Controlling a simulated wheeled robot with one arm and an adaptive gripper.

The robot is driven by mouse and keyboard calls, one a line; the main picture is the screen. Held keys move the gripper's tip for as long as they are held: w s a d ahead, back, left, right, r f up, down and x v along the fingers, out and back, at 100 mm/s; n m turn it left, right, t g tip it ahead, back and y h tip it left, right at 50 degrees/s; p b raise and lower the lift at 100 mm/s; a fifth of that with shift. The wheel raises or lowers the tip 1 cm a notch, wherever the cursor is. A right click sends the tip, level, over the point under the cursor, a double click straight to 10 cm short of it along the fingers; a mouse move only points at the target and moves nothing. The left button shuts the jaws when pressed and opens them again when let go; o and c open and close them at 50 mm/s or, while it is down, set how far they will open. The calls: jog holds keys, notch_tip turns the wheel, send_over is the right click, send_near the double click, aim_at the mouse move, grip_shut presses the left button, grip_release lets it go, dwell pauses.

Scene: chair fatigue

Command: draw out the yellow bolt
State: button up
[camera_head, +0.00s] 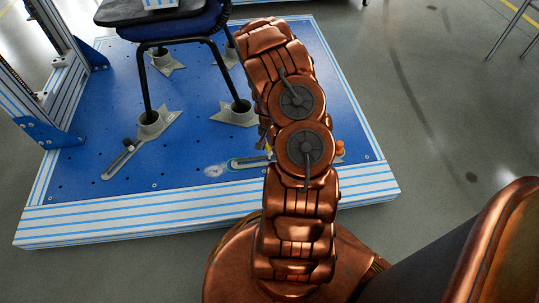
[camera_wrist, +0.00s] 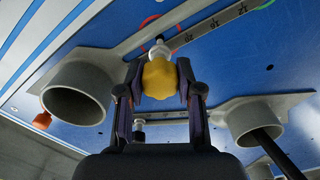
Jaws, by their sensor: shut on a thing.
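The yellow bolt (camera_wrist: 160,78) shows in the wrist view with a rounded yellow head and a pale shank pointing toward the blue plate (camera_wrist: 290,55). My gripper (camera_wrist: 159,84) is shut on its head, one finger on each side. The shank's tip is at or near the slotted grey bracket (camera_wrist: 205,30) with number marks; I cannot tell how deep it sits. In the head view my copper arm hides the gripper and most of that spot. A small bit of yellow (camera_head: 268,149) shows just left of the arm.
An empty grey cup (camera_wrist: 75,95) and an orange knob (camera_wrist: 41,121) are at the left of the wrist view. Another cup (camera_wrist: 250,118) holds a dark chair leg (camera_wrist: 277,153). In the head view the chair (camera_head: 170,27) stands on the blue platform (camera_head: 90,175), left of my arm.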

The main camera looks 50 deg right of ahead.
jog(key=shift+r, duration=0.5)
jog(key=shift+r+p, duration=1.05)
jog(key=shift+r, duration=0.8)
